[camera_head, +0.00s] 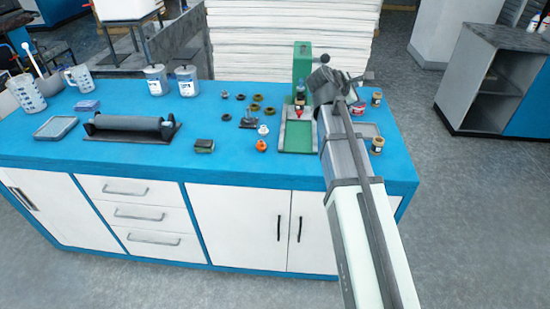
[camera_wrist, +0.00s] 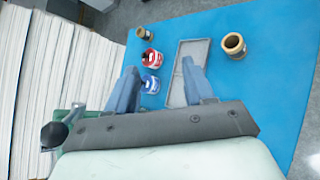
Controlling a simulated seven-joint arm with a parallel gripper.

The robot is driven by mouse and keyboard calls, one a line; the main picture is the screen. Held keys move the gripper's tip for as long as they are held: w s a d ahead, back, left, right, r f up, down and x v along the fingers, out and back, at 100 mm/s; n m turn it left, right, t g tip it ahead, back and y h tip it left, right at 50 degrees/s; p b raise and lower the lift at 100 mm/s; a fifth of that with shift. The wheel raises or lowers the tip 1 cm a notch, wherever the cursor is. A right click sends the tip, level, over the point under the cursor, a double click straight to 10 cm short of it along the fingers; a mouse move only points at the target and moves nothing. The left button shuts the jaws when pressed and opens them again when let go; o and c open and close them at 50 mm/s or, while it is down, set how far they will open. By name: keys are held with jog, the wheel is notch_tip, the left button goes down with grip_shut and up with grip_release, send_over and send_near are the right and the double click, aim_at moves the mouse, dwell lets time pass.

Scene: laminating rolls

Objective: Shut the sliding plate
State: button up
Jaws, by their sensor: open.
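In the wrist view a dark round knob (camera_wrist: 53,135) and green parts show at the lower left.
A grey tray (camera_wrist: 176,96), a red-labelled tin (camera_wrist: 152,57), a blue-labelled tin (camera_wrist: 151,84) and brown jars (camera_wrist: 233,44) lie near my fingers. White stacked sheets (camera_head: 290,30) rise behind.

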jog(key=s+a+f+n+t, duration=0.1)
jog(key=s+a+f+n, duration=0.2)
jog(key=a, duration=0.5)
jog(key=s+a+f+n+t, duration=0.2)
jog(key=s+a+f+n, duration=0.2)
jog(key=a+f, duration=0.3)
jog(key=s+a+f+n+t+y, duration=0.1)
jog(key=s+a+f+n, duration=0.3)
jog(key=a, duration=0.5)
jog(key=shift+s+a+f+t, duration=0.35)
jog(key=shift+s+f+t, duration=0.1)
jog(key=shift+f+t, duration=0.25)
jog(key=shift+w+f, duration=0.1)
jog(key=shift+w, duration=0.25)
jog(key=x, duration=1.3)
jog(key=shift+w+d+f, duration=0.15)
jog(key=shift+f, duration=0.05)
jog(key=s, duration=0.5)
jog(key=v, duration=0.9)
jog(key=shift+s+a+r, duration=0.2)
jog(key=shift+s+a, duration=0.05)
jog(key=shift+v, duration=0.75)
